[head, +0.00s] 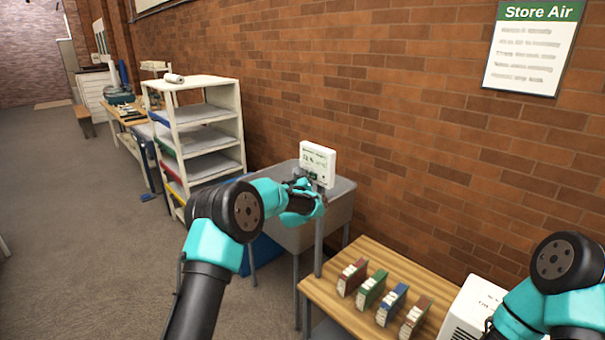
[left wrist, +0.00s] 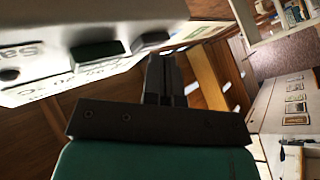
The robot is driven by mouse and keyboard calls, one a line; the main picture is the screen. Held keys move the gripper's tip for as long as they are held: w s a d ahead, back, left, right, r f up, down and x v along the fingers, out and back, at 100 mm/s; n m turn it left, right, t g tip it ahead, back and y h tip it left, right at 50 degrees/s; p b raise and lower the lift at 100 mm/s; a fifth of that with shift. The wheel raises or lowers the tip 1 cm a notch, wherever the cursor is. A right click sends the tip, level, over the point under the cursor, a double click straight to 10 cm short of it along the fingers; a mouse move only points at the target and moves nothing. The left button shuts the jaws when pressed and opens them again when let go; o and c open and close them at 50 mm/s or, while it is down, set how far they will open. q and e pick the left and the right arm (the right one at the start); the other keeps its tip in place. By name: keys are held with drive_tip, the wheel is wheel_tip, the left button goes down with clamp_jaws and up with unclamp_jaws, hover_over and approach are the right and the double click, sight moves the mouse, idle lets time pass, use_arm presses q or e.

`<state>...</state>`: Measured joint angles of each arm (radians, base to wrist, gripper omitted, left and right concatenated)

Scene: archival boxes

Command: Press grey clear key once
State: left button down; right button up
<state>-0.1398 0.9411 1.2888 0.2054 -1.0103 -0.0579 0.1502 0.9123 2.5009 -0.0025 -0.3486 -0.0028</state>
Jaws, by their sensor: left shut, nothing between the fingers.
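A white wall-side device (head: 318,158) with a small display stands above the grey sink. In the left wrist view its tilted white face (left wrist: 45,65) fills the upper left. A dark green key (left wrist: 97,53) and a dark greyish key (left wrist: 151,40) stick out from it; the latter looks like the grey clear key, though shadow dulls its colour. My left gripper (head: 316,188) is shut and empty, just in front of the device's lower edge. In the wrist view its fingertips (left wrist: 163,62) are close to the greyish key; I cannot tell whether they touch it.
The grey sink (head: 340,195) lies under the device. A wooden table (head: 325,287) with several small coloured boxes (head: 371,289) and a white unit (head: 470,310) is at the right front. A white shelf rack (head: 240,118) stands behind left. The floor at left is open.

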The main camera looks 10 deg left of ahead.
idle(0.4)
use_arm(q)
drive_tip(key=shift+s+a, duration=0.45)
drive_tip(key=shift+s, duration=0.25)
drive_tip(key=shift+s+a, duration=0.1)
drive_tip(key=s+a, duration=0.1)
drive_tip(key=s, duration=0.1)
drive_tip(key=s+a, duration=0.1)
drive_tip(key=s, duration=0.1)
drive_tip(key=shift+a, duration=0.3)
idle(0.6)
